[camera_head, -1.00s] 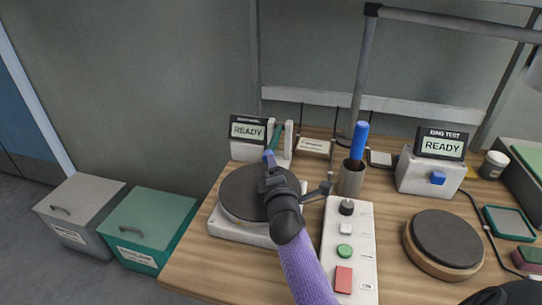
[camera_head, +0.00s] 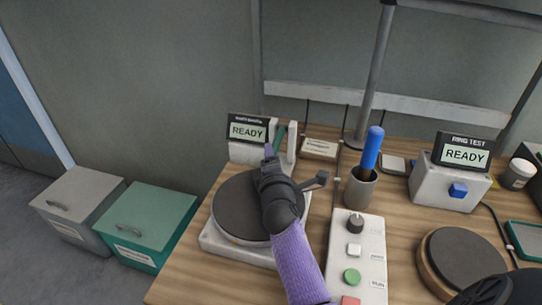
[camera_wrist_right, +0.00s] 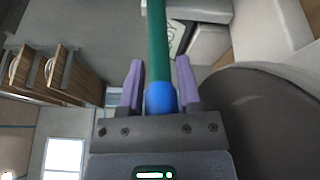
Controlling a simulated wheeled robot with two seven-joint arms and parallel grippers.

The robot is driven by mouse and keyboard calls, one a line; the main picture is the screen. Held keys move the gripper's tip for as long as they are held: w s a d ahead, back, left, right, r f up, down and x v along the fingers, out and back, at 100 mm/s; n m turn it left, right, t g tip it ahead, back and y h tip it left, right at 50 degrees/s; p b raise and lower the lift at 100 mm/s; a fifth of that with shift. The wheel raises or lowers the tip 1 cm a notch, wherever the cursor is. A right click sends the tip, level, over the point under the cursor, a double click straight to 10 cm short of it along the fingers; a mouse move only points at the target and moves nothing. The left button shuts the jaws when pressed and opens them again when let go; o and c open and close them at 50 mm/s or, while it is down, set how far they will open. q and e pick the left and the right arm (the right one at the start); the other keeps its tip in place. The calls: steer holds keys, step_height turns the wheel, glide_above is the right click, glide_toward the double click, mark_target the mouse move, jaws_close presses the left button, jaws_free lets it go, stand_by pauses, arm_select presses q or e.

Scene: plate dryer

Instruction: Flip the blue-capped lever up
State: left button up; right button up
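The green lever (camera_head: 280,136) stands between white uprights at the back of the left station. Its blue cap (camera_wrist_right: 161,97) shows in the right wrist view, between the two purple fingers of my right gripper (camera_wrist_right: 160,75). The fingers are on either side of the cap and lever, with narrow gaps visible near the tips; firm contact cannot be seen. In the head view my right gripper (camera_head: 268,152) is at the lever's near end, above the back of the dark round plate (camera_head: 238,208), and hides the cap. My left gripper is not in view.
A READY display (camera_head: 248,130) stands just left of the lever. A cup (camera_head: 360,188) with a blue-handled tool and a white button panel (camera_head: 372,230) are to the right. Another READY box (camera_head: 449,185) and round pad (camera_head: 462,258) stand farther right. Bins (camera_head: 145,225) are at left.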

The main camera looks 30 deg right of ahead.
jaws_close()
stand_by(1.2)
